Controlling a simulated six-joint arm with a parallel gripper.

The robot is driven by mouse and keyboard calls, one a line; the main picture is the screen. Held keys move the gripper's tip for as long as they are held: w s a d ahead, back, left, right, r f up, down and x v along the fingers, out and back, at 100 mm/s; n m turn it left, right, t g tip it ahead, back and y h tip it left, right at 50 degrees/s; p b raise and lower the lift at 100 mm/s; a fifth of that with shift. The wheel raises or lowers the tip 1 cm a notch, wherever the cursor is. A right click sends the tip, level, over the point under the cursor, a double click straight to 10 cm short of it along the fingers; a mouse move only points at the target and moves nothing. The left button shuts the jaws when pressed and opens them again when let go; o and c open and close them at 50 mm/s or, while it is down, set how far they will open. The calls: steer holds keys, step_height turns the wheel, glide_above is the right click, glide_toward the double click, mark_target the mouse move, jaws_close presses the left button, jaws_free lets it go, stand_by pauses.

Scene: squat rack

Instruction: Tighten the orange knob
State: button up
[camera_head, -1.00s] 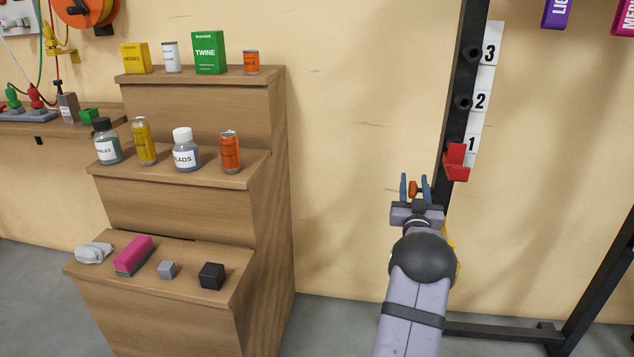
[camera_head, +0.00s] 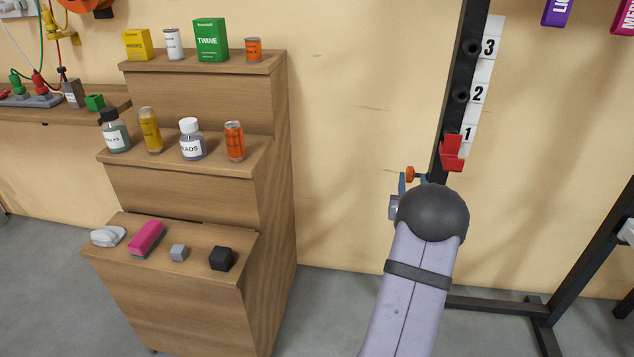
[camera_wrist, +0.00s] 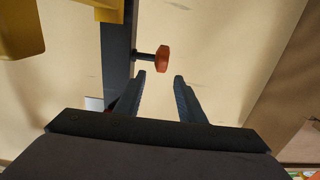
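The orange knob (camera_head: 410,174) is on a short dark stem at the side of the black rack upright (camera_head: 463,80). In the wrist view the knob (camera_wrist: 162,58) lies just beyond my fingertips, roughly in line with the gap between them. My gripper (camera_wrist: 160,77) is open and empty, with one finger on each side of the gap. In the head view my gripper (camera_head: 413,180) is mostly hidden behind my own dark wrist joint. Contact between fingers and knob cannot be seen.
A red hook (camera_head: 452,153) sits on the upright just above, beside a white number strip (camera_head: 479,92). A yellow part (camera_wrist: 22,28) is close at upper left in the wrist view. A stepped wooden shelf (camera_head: 190,190) with cans and boxes stands left, with open space between.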

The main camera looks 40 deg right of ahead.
steer(key=w+a+r+n+g+y+p, duration=0.1)
steer(key=a+r+y+p, duration=0.1)
steer(key=a+p, duration=0.3)
steer(key=w+a+r+n+g+y+p, duration=0.1)
steer(key=a+p, duration=0.5)
steer(key=a, duration=0.8)
steer(key=w+a+r+n+g+y+p, duration=0.2)
steer(key=a+r+y+p, duration=0.3)
steer(key=a, duration=0.4)
steer(key=shift+w+a+g+y, duration=0.2)
steer(key=shift+w+g+y, duration=0.2)
steer(key=shift+w, duration=0.15)
steer(key=shift+d+f, duration=0.1)
steer(key=shift+f, duration=0.05)
steer(key=m+t+h+b, duration=0.4)
steer(key=h+b, duration=0.4)
steer(key=b, duration=0.9)
glide_toward(411, 170)
steer(key=w+d, duration=0.1)
steer(key=w+d+f, duration=0.1)
steer(key=w, duration=0.1)
steer(key=shift+f, duration=0.1)
steer(key=shift+t+h, duration=0.4)
steer(key=shift+s+d+x, duration=0.15)
steer(key=shift+x, duration=1.7)
steer(key=shift+s+d+x, duration=0.15)
steer(key=shift+x, duration=1.7)
